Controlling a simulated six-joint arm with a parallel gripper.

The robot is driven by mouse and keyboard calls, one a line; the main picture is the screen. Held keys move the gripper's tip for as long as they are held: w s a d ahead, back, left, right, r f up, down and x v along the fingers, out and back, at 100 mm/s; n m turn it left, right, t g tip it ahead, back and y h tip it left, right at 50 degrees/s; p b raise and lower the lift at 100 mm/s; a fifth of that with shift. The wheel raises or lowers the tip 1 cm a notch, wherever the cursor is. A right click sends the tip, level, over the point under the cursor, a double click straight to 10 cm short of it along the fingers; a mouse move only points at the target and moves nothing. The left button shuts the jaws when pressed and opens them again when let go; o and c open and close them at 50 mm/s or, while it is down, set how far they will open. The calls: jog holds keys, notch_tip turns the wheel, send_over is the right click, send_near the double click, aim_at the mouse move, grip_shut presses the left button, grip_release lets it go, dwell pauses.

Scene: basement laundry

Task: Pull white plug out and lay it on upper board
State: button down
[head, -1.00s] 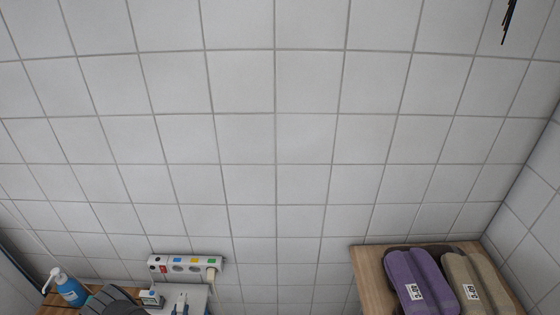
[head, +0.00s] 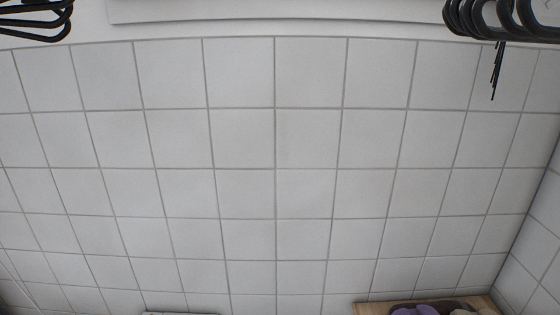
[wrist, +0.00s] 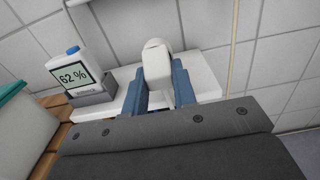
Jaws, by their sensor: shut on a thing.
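In the wrist view, my gripper (wrist: 160,88) has blue fingers shut on a white plug (wrist: 156,56). The plug's rounded end sticks up between the fingertips, and the fingers hide part of its sides. The plug and fingers appear in front of a white board (wrist: 204,80) against the tiled wall; whether the plug touches the board I cannot tell. In the head view, neither my gripper nor the plug shows. Only a thin top edge of the white socket strip (head: 180,313) shows at the bottom. I cannot tell which board is the upper one.
A small device (wrist: 72,70) with a "62 %" display sits left of the plug in the wrist view, in a grey holder. A pale vertical line (wrist: 233,45) runs on the right. A wooden board (head: 372,308) with purple items is cut off low in the head view. Black hangers (head: 500,20) hang above.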

notch_tip(320, 180, down, 4)
jog(key=shift+r, duration=0.15)
dwell(0.3)
jog(key=c, duration=1.4)
grip_release()
jog(key=shift+o, duration=0.2)
jog(key=s, duration=0.6)
